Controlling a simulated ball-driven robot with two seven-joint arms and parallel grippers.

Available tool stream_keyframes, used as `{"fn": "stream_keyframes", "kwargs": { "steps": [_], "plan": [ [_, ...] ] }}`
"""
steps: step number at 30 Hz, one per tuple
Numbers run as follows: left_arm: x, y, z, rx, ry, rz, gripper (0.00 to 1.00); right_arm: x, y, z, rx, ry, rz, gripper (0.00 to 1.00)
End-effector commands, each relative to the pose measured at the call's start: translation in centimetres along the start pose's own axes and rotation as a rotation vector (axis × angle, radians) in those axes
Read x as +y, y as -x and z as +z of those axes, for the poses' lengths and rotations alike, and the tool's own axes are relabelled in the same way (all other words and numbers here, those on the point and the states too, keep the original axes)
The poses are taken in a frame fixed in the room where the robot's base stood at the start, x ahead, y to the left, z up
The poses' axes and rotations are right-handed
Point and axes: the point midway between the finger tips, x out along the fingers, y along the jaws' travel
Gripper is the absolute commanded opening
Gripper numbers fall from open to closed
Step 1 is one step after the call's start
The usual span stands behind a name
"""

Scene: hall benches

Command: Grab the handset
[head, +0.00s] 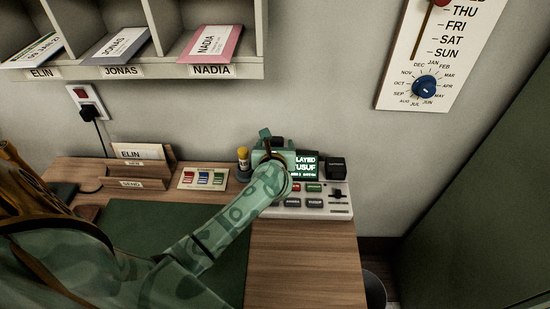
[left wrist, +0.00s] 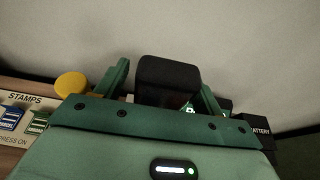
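The handset (left wrist: 168,75) is a black, rounded block in the left wrist view, standing up between the two green fingers of my left gripper (left wrist: 164,84). A narrow gap shows on the left side of the handset; contact on its right side is hard to tell. In the head view my left gripper (head: 270,150) is over the left end of the white console (head: 340,209) and hides most of the handset. The console has a lit screen (head: 306,167) and several buttons. My right gripper is not in view.
A yellow-capped bottle (head: 243,160) stands left of the gripper, beside the stamp rack (head: 203,178). A dark battery block (head: 335,167) stands right of the screen. Letter holders (head: 140,168) and a green mat (head: 215,222) lie left. Pigeonholes (head: 160,74) hang above. Bare wood (head: 300,265) is clear in front.

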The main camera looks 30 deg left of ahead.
Motion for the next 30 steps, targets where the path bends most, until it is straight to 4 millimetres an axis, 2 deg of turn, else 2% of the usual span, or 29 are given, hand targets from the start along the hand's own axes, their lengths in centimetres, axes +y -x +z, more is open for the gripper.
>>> {"fn": "stream_keyframes", "kwargs": {
  "steps": [1, 5, 16, 20, 23, 30],
  "plan": [
    [0.0, 0.0, 0.0, 0.000, 0.000, 0.000, 0.55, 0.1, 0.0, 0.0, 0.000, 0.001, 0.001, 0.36],
    [0.0, 0.0, 0.0, 0.000, 0.000, 0.000, 0.19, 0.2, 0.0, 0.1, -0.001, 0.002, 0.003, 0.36],
    [0.0, 0.2, 0.4, -0.001, 0.001, 0.000, 0.18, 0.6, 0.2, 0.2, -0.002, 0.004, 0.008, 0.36],
    [0.0, 0.7, 1.7, -0.002, 0.002, -0.001, 0.18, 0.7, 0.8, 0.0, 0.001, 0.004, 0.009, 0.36],
    [-0.1, 1.3, 3.5, -0.004, 0.004, -0.001, 0.18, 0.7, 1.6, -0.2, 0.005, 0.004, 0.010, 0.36],
    [0.3, 7.2, 6.8, -0.003, 0.005, -0.003, 0.18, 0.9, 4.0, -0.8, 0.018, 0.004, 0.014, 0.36]
  ]
}}
